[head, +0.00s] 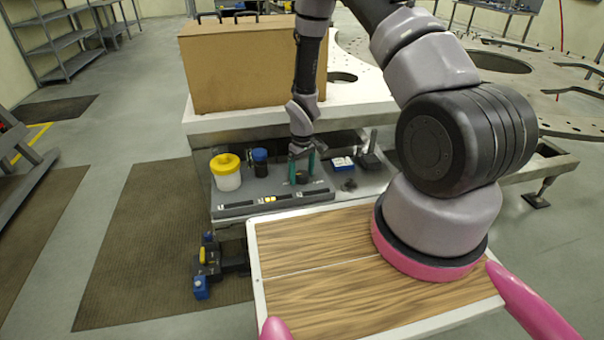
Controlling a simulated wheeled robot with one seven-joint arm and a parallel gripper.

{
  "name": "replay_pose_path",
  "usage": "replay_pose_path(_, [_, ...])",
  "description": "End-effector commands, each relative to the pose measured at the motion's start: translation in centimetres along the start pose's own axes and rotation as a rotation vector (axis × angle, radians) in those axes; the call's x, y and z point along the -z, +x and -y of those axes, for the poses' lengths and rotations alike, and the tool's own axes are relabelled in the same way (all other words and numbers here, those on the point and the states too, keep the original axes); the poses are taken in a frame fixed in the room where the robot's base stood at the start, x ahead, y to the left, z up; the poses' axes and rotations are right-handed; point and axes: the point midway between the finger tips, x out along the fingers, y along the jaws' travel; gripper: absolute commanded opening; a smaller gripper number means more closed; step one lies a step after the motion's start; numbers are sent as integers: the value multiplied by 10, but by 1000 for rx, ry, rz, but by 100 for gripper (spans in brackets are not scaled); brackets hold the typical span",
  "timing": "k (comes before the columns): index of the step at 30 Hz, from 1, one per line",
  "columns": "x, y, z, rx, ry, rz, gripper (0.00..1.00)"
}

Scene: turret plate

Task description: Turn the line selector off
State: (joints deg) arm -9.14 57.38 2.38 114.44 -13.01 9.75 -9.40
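A grey panel (264,194) lies on the low shelf under the white table. What looks like the line selector, a small dark knob (302,178), sits at its right part. It is small and partly covered, so its setting cannot be read. My gripper (302,172) points down over it, with teal fingers apart, one on each side of the knob. I cannot tell whether the fingers touch or grip it.
A white jar with a yellow lid (226,172) and a dark jar with a blue lid (260,162) stand left of my gripper. A small blue and white box (343,164) is to its right.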

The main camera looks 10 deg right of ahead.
Motion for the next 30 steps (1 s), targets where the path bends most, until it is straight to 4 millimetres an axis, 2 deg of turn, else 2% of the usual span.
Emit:
replay_pose_path(4, [0, -5, 0, 0, 0, -1, 87])
replay_pose_path(7, [1, -17, 0, 0, 1, -3, 87])
replay_pose_path(15, [1, -72, 0, -1, 0, -4, 87])
replay_pose_path(19, [1, -93, 0, -1, 1, -3, 87])
replay_pose_path(24, [0, -106, 0, 0, 0, -1, 87])
replay_pose_path(30, [0, -108, 0, 0, 0, 0, 87])
